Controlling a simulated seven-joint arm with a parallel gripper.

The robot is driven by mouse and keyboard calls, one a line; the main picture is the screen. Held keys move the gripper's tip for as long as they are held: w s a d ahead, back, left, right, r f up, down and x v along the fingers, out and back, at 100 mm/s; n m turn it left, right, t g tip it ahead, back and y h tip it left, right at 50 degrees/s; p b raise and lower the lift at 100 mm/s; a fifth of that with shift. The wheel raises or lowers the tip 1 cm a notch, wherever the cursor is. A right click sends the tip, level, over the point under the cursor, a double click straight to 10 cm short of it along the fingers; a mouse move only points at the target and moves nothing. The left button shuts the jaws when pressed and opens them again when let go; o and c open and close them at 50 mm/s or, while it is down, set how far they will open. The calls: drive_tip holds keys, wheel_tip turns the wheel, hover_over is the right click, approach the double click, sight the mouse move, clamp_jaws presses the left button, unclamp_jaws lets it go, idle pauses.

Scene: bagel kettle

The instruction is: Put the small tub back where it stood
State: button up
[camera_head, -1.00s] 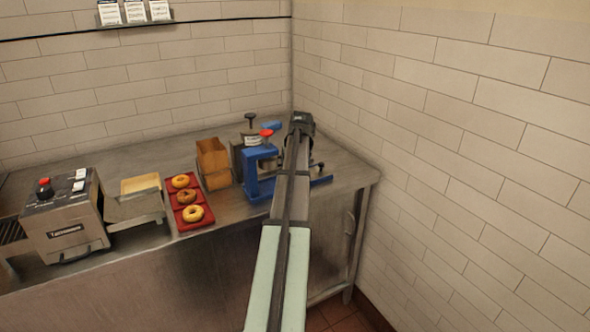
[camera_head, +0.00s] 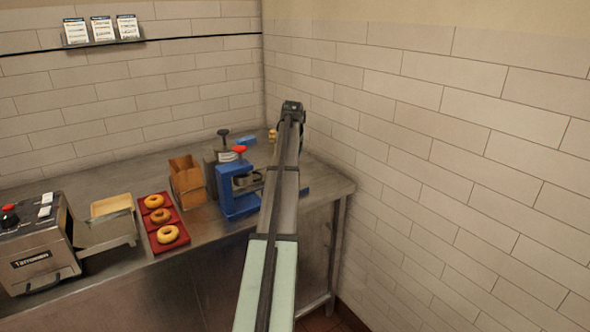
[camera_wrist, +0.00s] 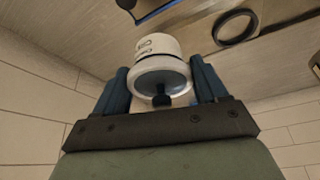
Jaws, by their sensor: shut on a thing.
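The small tub (camera_wrist: 158,46) is white with dark lettering on its side. In the wrist view it sits between the two dark blue fingers of my gripper (camera_wrist: 160,66), which is shut on it. Its near end looks bluish grey, with a dark knob-like shape in front. In the head view my gripper (camera_head: 292,108) is at the far end of my arm, near the wall corner at the counter's back right. My arm and hand hide the tub there.
A blue press (camera_head: 236,190) with a red knob stands left of my arm on the steel counter (camera_head: 320,183). Beside it are a grey canister (camera_head: 212,170), a brown box (camera_head: 187,182) and a red tray (camera_head: 177,241) of bagels. A black ring (camera_wrist: 236,27) shows in the wrist view.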

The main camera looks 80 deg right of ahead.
drive_tip(key=d+r+m+g, duration=0.1)
drive_tip(key=d+m, duration=0.1)
drive_tip(key=d, duration=1.1)
drive_tip(key=shift+m, duration=0.8)
drive_tip(key=shift+s+d+f, duration=0.1)
drive_tip(key=shift+s+f, duration=0.05)
drive_tip(key=shift+f, duration=1.5)
drive_tip(key=shift+s+d+f, duration=0.1)
drive_tip(key=shift+s+f, duration=0.1)
drive_tip(key=shift+f, duration=1.4)
drive_tip(key=shift+s+f, duration=0.15)
drive_tip(key=shift+f, duration=1.5)
drive_tip(key=shift+f, duration=0.1)
drive_tip(key=o, duration=1.1)
drive_tip(key=v, duration=1.2)
drive_tip(key=shift+w+a, duration=0.2)
drive_tip(key=shift+w+h, duration=0.1)
drive_tip(key=shift+h, duration=0.2)
